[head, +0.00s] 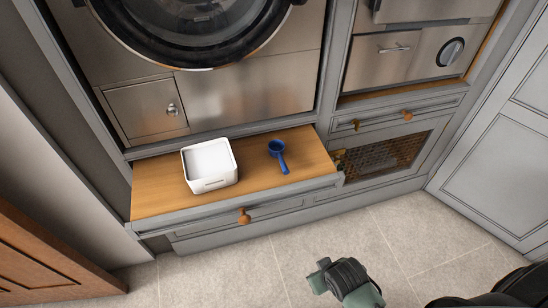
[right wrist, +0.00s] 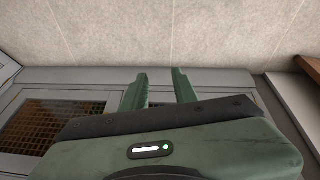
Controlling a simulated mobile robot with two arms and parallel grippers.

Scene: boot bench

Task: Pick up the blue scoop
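The blue scoop (head: 278,155) lies on the wooden bench top (head: 160,196), right of the white bin, with its round cup toward the back and its handle pointing to the front right. My right gripper (head: 340,278) is over the floor in front of the bench, well apart from the scoop and lower right of it in the head view. In the right wrist view its two green fingers (right wrist: 160,84) are spread with nothing between them. The scoop does not show in that view. My left gripper is in neither view.
A white open bin (head: 210,166) stands on the bench left of the scoop. A round-doored appliance (head: 195,30) is behind and above the bench. A drawer with a wooden knob (head: 244,216) is below the bench top. A grated cabinet panel (head: 385,158) is to the right.

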